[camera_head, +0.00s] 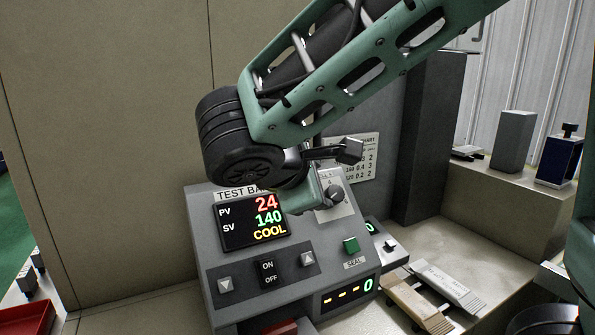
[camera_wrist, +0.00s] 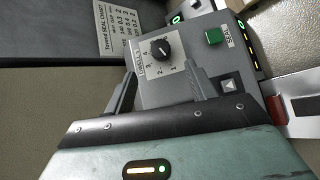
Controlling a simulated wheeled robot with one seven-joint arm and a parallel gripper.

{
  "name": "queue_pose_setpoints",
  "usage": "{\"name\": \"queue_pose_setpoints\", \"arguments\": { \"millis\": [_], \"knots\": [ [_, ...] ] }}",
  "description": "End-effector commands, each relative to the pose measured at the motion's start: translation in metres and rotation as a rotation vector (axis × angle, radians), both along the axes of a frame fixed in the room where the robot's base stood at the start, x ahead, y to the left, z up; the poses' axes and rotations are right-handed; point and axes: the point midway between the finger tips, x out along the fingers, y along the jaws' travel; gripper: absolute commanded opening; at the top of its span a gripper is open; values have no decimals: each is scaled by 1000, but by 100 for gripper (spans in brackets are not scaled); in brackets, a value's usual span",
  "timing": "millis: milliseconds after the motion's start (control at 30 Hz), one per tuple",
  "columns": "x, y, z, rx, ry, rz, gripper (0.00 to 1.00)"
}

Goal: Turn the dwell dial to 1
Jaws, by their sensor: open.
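The dwell dial is a round black knob (camera_head: 335,194) on a pale plate at the upper right of the grey test panel. The dial (camera_wrist: 160,49) also shows in the wrist view, turned sideways, with the numbers 1 to 4 around it. I cannot surely read which number its pointer faces. My gripper (camera_wrist: 160,67) is open and empty in the wrist view. Its two dark fingers stand apart, and the dial shows beyond the gap between them, apart from both. In the head view my gripper partly covers the dial plate; one dark finger sticks out above the dial.
The display (camera_head: 252,219) reads PV 24, SV 140, COOL. A green SEAL button (camera_head: 350,245) and an ON/OFF switch (camera_head: 268,272) sit below the dial. A chart (camera_head: 360,157) hangs behind.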

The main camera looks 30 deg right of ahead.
Motion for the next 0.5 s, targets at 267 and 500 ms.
{"name": "queue_pose_setpoints", "arguments": {
  "millis": [267, 500],
  "knots": [
    [-26, 41, 30, 2, -2, 4, 56],
    [-36, 54, 40, 0, -1, 1, 56]
  ]
}}
